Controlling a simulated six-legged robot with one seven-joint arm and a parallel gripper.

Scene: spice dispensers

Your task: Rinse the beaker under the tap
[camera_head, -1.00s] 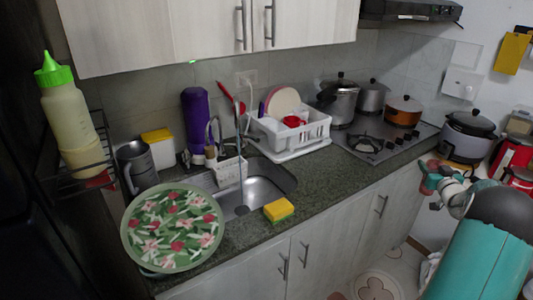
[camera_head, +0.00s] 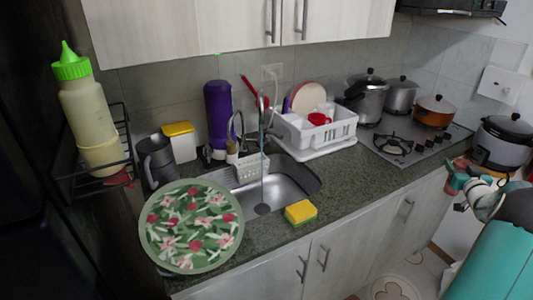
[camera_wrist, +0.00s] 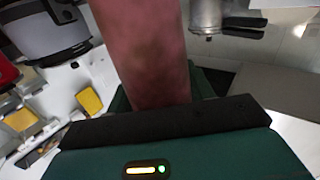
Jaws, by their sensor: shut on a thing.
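My gripper (camera_head: 458,182) is at the right of the head view, in front of the counter near the rice cooker. It is shut on a reddish, roughly cylindrical thing, which I take to be the beaker (camera_wrist: 148,50). In the wrist view it rises from between the jaws and its far end is cut off. The tap (camera_head: 262,115) stands behind the sink (camera_head: 284,189), well to the left of my gripper. A thin bluish stream, apparently water, runs from the tap into the basin.
A yellow sponge (camera_head: 300,212) lies at the sink's front edge. A flowered round tray (camera_head: 190,262) is left of the sink. A white dish rack (camera_head: 340,130) stands right of it, then the stove (camera_head: 425,150) with pots and the rice cooker (camera_head: 503,145). The front counter between sponge and stove is clear.

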